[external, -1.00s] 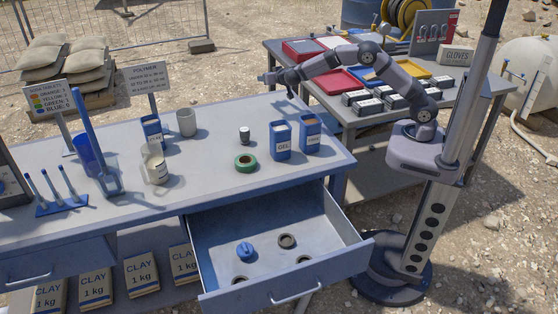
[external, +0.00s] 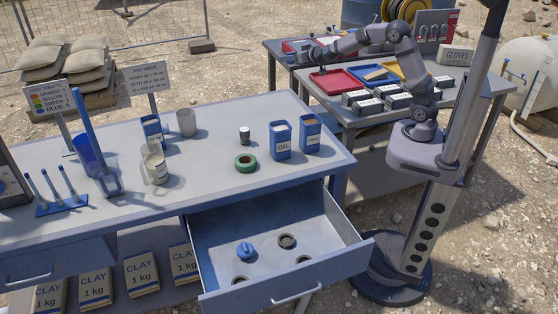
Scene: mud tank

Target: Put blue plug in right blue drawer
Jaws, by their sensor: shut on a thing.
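The right blue drawer (external: 283,297) is pulled open below the bench top. A round blue plug (external: 245,250) sits in it, left of centre, near several dark ring-shaped pieces (external: 287,241) on the drawer floor. My gripper (external: 289,47) is far from the drawer, above the far left part of the back table. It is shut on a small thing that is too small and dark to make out.
The back table (external: 352,117) holds red, blue and yellow trays (external: 331,79) and several boxes. The bench's middle is mostly clear.

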